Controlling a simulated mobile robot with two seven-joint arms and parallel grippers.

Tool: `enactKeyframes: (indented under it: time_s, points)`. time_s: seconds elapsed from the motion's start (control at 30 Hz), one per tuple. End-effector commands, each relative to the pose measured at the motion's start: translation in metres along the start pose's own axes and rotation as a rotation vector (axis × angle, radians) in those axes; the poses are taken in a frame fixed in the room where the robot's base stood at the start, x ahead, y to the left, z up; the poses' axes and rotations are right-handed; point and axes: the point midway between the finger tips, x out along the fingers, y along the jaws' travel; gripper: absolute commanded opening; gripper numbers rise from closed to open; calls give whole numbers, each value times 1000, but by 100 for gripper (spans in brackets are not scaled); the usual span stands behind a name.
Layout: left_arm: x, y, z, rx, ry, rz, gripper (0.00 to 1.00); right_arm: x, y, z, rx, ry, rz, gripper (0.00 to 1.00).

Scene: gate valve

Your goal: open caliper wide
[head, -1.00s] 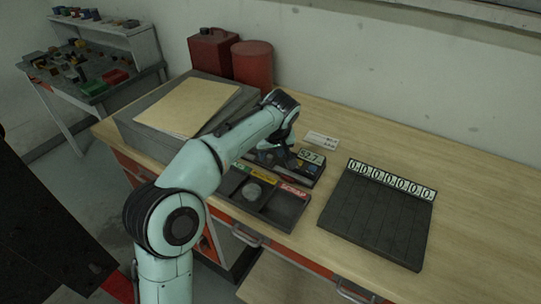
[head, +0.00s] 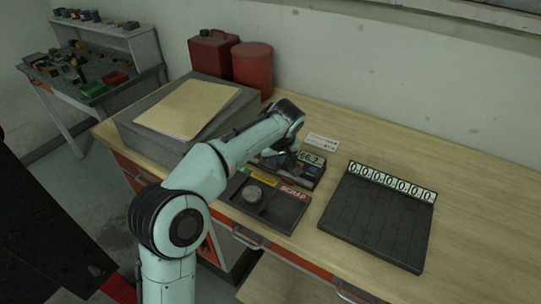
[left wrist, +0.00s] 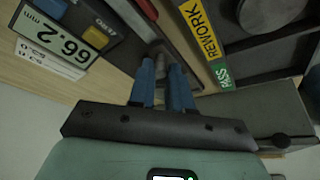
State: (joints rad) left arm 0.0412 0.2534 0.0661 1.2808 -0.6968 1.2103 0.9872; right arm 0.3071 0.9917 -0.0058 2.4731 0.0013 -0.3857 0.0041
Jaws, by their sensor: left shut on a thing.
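The caliper (head: 313,160) lies on the bench behind the sorting tray. Its display in the left wrist view (left wrist: 58,45) reads 66.2 mm. My left gripper (head: 281,160) is over the caliper's left part, and the arm hides some of it in the head view. In the left wrist view the two blue fingers (left wrist: 163,75) are shut on a small grey part of the caliper (left wrist: 160,52). How far apart the measuring jaws are cannot be seen. My right gripper is not in view.
A dark sorting tray (head: 285,209), with PASS, REWORK and SCRAP labels, holds a grey round part (head: 252,193). A black slotted board (head: 375,221) with a row of digits lies to the right. A grey box (head: 128,128) bears a folder. The right bench is clear.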

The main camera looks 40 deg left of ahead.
Motion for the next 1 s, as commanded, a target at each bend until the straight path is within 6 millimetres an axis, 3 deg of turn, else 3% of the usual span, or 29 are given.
enactKeyframes:
  time_s: [0.27,0.3,0.33,0.37,0.73,0.87,1.0]
  points:
    - [-1,4,3,2,-1,1,0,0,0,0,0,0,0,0]
    - [-1,4,3,2,-1,1,31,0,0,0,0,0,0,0]
    - [-1,3,3,2,-1,1,41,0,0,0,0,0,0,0]
    - [-1,3,3,2,-1,1,44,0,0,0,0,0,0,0]
    - [-7,4,3,2,1,3,44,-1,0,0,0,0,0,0]
    - [-27,4,2,1,3,6,44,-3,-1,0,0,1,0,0]
    - [-60,4,2,2,3,7,44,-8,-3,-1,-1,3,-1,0]
